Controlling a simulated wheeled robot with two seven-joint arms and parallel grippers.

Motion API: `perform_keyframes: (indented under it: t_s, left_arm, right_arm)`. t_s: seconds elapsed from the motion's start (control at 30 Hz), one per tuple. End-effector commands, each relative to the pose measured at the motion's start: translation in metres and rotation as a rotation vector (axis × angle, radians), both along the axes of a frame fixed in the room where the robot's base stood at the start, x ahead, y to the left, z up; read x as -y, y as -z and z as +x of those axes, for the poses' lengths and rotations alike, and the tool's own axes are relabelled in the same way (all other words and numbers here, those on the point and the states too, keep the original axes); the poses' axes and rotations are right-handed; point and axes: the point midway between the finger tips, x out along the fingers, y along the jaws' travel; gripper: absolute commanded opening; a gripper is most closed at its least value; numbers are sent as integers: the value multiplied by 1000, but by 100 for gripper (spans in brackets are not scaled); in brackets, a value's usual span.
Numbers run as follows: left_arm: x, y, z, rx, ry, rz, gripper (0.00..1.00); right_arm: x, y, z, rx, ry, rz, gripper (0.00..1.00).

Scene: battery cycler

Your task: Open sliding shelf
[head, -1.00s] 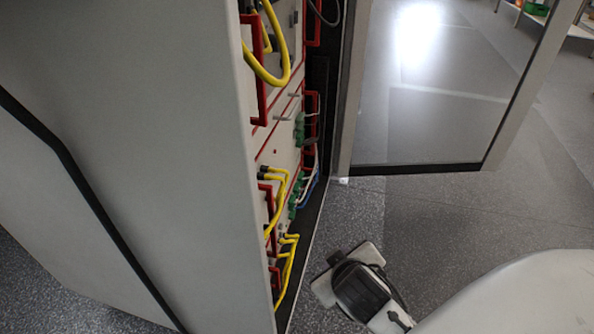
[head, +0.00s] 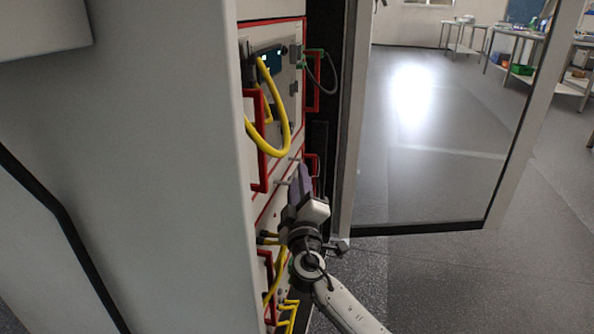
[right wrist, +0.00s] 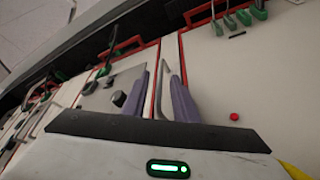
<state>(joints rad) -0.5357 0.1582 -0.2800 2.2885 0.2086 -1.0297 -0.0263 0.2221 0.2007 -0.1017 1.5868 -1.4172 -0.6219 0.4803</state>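The cabinet's white, red-edged shelf fronts (head: 270,208) show in a narrow strip in the head view. My right gripper (head: 302,172) is in front of them, near a thin metal handle (head: 280,184). In the right wrist view, the purple fingers of my right gripper (right wrist: 161,78) are apart, with a metal handle (right wrist: 160,104) between them. I cannot tell whether either finger touches it. The shelf front (right wrist: 212,90) fills much of that view. My arm hides part of the lower shelves in the head view. My left gripper is not in view.
A glass cabinet door (head: 435,150) stands open on the right. Yellow cables (head: 272,148) loop out in front of the shelves. The grey cabinet side (head: 150,170) fills the left. Open floor (head: 450,280) lies at lower right.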

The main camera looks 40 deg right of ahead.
Motion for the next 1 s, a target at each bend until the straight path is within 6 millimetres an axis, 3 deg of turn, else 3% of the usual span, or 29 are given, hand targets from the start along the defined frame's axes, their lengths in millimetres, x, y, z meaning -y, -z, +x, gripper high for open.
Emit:
perform_keyframes:
  t_s: [0.23, 0.6, 0.8, 1.0]
  left_arm:
    - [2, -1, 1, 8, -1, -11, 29]
    - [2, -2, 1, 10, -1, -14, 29]
    - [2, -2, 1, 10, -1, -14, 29]
    - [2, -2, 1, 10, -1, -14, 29]
  right_arm:
    - [17, -7, 29, 0, 0, 0, 26]
    - [21, -8, 35, -1, 0, 2, 26]
    - [21, -8, 34, -1, 0, 2, 0]
    - [21, -8, 34, -1, 0, 2, 0]
